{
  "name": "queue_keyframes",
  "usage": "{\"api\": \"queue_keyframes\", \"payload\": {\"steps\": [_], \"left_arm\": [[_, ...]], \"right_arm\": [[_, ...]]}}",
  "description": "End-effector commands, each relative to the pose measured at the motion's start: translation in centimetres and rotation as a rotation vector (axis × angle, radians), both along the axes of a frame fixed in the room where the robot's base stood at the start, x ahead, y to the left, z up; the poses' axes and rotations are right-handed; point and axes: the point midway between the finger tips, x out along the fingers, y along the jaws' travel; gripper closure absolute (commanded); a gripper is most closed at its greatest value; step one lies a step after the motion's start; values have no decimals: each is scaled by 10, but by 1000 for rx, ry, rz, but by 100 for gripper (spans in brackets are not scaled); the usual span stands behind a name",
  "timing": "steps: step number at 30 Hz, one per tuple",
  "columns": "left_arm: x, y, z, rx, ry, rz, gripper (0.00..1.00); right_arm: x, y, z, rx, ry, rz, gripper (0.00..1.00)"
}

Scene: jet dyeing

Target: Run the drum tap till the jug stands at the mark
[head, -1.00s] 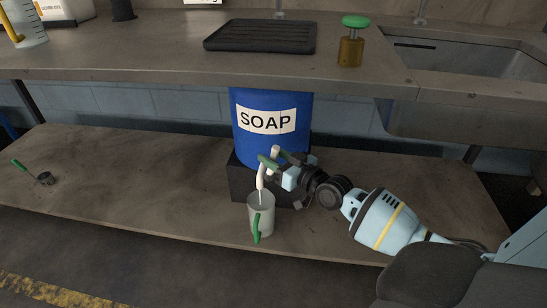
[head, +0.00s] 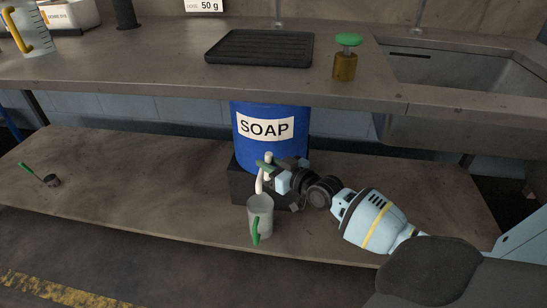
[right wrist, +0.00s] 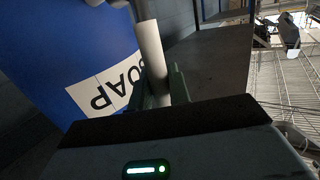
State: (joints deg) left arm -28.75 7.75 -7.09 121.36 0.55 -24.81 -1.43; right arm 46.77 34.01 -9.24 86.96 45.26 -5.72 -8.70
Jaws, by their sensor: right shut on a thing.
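The blue soap drum (head: 270,145) stands on a dark block under the bench. A white tap spout (head: 260,182) hangs at its front, over the jug (head: 260,208). The jug is grey with a green handle and stands upright on the lower shelf. Its mark and liquid level cannot be made out. My right gripper (head: 267,164) is shut on the white tap handle (head: 268,155), with green fingers on either side of it. The right wrist view shows the handle (right wrist: 150,50) between the fingers, beside the drum (right wrist: 70,50). My left gripper is not in view.
A dark block (head: 245,186) supports the drum. The shelf's left is mostly clear.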

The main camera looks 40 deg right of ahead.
Motion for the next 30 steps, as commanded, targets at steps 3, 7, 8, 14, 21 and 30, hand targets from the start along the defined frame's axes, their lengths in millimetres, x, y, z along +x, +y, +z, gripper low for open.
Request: {"api": "queue_keyframes", "payload": {"steps": [3, 7, 8, 14, 21, 30], "left_arm": [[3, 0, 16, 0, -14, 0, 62], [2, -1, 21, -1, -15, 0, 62], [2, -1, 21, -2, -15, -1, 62], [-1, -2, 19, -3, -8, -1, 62], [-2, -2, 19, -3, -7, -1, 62], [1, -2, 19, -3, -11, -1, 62]], "right_arm": [[4, 3, 6, -26, 30, -1, 100], [5, 4, 3, -45, 52, 0, 100], [5, 5, 2, -47, 55, 0, 100], [6, 5, 0, -52, 59, 1, 100], [6, 5, 0, -52, 58, 1, 67], [5, 5, 0, -50, 59, 0, 61]]}}
